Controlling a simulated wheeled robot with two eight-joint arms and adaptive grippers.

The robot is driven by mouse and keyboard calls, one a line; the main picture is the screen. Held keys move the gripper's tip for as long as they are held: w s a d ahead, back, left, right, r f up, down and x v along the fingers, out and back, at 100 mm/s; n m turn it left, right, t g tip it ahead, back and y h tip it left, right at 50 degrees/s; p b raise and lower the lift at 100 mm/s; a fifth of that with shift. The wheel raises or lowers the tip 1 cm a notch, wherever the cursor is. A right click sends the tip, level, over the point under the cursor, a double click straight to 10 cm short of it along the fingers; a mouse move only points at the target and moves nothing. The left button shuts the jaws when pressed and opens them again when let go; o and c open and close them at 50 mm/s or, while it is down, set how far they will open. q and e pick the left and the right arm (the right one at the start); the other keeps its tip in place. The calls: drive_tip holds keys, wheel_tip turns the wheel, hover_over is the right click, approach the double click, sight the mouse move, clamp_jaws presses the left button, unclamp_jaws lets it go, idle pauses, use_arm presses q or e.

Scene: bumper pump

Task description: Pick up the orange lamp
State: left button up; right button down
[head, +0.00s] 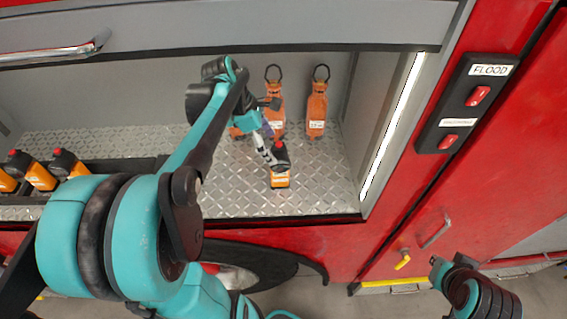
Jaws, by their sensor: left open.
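An orange lamp (281,180) with a dark upper part and a red top stands alone on the diamond-plate shelf, near its front edge. My left gripper (271,157) reaches down from behind and to the left of it. Its fingers are open and overlap the lamp's upper left side in the head view. I cannot tell whether they touch it. Part of my right arm (478,295) shows at the bottom right, but its gripper is not seen.
Two orange bottle-like items with ring handles (317,112) stand at the back, with another orange piece partly hidden by my arm. Several similar orange lamps (36,174) sit in a dark rack at left. The compartment's right wall has a bright light strip (391,125).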

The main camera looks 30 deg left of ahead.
sight(276, 152)
use_arm(q)
drive_tip(key=shift+s+d+f, duration=0.15)
drive_tip(key=shift+d+f, duration=0.35)
drive_tip(key=shift+f, duration=0.25)
drive_tip(key=x, duration=0.2)
drive_tip(key=p+x, duration=0.1)
drive_tip(key=x, duration=0.1)
drive_tip(key=shift+w+r, duration=0.15)
drive_tip(key=shift+w, duration=0.1)
drive_tip(key=shift+d+f, duration=0.15)
drive_tip(key=shift+f, duration=0.2)
drive_tip(key=shift+s, duration=0.15)
use_arm(e)
drive_tip(key=shift+s+r, duration=0.1)
drive_tip(key=shift+r, duration=0.6)
use_arm(q)
drive_tip(key=shift+c, duration=0.4)
clamp_jaws()
drive_tip(key=shift+r, duration=0.2)
